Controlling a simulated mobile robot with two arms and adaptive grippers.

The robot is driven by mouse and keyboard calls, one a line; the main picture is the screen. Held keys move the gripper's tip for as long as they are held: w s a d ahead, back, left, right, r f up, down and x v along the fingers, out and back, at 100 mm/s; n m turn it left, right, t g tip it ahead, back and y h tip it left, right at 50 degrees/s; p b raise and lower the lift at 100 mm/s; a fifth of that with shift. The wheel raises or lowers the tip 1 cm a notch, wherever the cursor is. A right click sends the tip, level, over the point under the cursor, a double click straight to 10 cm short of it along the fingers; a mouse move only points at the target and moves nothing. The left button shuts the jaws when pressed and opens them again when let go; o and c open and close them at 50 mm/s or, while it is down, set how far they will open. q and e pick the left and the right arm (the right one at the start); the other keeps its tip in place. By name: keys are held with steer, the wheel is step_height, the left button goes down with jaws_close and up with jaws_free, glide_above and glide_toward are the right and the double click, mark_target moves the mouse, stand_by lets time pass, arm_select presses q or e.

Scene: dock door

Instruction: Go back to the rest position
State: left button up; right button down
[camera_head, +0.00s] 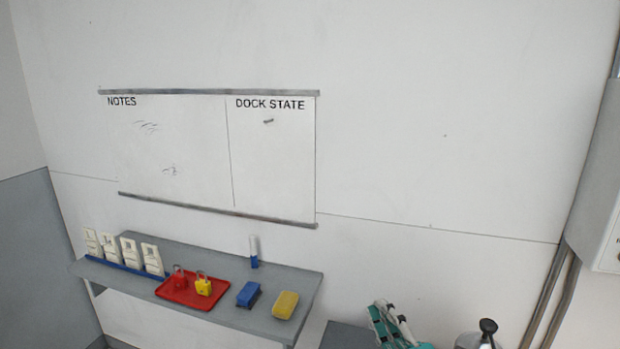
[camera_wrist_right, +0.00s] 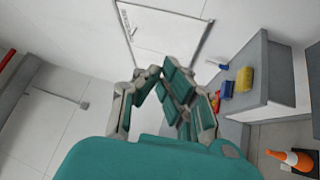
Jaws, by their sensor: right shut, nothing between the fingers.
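My right gripper (camera_head: 390,322), green and grey, shows at the bottom edge of the head view, right of the wall shelf and apart from it. In the right wrist view my right gripper (camera_wrist_right: 160,82) is shut, with nothing held between its fingers. My left gripper is in neither view.
A whiteboard (camera_head: 180,150) hangs above.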

steer(key=s+d+f+m+g+h, duration=0.3)
steer(key=s+d+f+m+h, duration=0.1)
steer(key=f+m, duration=0.3)
steer(key=s+d+f+m+g+h, duration=0.35)
steer(key=f+m, duration=0.25)
steer(key=f, duration=0.2)
steer(key=s+f+m+g, duration=0.3)
steer(key=s+f+g, duration=0.2)
steer(key=s, duration=0.5)
steer(key=s+f+m+g, duration=0.35)
steer(key=s+f, duration=0.25)
steer(key=s, duration=0.5)
step_height(320, 180, down, 28)
steer(key=f+g+b, duration=0.1)
steer(key=g+b, duration=0.1)
steer(key=b, duration=0.2)
steer(key=s+d+f+g+b, duration=0.1)
steer(key=s+d+f+b, duration=0.2)
steer(key=s+f, duration=1.4)
step_height(320, 180, down, 3)
steer(key=shift+s+r+n, duration=0.1)
steer(key=shift+s+n, duration=0.1)
steer(key=shift+n, duration=0.15)
